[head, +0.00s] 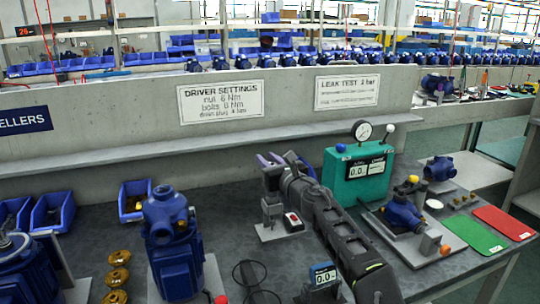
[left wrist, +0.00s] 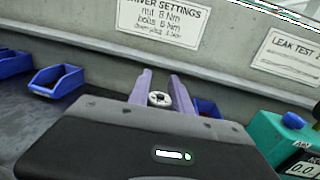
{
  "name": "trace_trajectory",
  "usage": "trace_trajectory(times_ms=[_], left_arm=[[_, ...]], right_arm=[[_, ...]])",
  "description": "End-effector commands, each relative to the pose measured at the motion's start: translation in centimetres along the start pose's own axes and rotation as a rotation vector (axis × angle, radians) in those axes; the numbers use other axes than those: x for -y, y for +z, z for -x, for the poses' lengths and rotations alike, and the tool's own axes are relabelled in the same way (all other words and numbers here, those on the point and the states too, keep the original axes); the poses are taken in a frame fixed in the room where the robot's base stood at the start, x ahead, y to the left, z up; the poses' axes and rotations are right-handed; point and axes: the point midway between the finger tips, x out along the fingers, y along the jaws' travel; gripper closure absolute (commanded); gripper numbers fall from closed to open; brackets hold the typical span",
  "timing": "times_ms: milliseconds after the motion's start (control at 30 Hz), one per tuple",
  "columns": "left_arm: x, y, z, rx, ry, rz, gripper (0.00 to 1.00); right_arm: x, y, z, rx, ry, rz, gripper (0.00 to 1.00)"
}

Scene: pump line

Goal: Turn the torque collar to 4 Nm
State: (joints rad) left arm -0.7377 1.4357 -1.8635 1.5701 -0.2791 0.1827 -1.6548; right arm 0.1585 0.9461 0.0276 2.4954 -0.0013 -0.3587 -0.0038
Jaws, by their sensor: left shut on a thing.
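My left gripper (head: 287,163) reaches over the bench toward the back wall with its purple fingers. In the left wrist view the fingers (left wrist: 161,90) are closed around a small pale round piece with a dark centre, which I take to be the torque collar (left wrist: 159,99). Its scale and setting cannot be read. In the head view the collar is hidden behind my gripper and wrist. A grey stand (head: 270,209) on a pale base stands just beside the gripper. My right gripper is not in view.
A driver settings sign (head: 221,101) hangs on the wall behind. A teal leak test box (head: 341,187) with a gauge (head: 362,131) stands close to my arm's right. A blue pump (head: 172,240) stands left, near brass parts (head: 118,277). A small display (head: 322,275) sits in front.

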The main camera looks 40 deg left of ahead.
Motion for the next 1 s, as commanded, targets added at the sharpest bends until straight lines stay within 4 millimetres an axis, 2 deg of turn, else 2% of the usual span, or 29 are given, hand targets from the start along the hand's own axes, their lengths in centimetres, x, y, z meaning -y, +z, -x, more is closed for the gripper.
trace_trajectory(times_ms=[33,233,767,800,1000], left_arm=[[0.0,0.4,0.0,-0.001,0.025,-0.003,1.0],[-0.3,0.2,0.0,-0.002,0.107,-0.001,1.0],[-0.5,-0.1,0.0,-0.002,0.137,-0.002,1.0],[-0.5,-0.1,0.0,-0.002,0.137,-0.002,0.72],[-0.5,-0.1,0.0,-0.002,0.137,-0.001,0.55]], right_arm=[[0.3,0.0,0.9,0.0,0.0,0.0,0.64],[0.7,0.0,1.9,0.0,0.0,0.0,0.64],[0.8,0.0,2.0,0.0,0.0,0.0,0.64],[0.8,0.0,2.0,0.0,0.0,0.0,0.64],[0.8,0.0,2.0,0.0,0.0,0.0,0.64]])
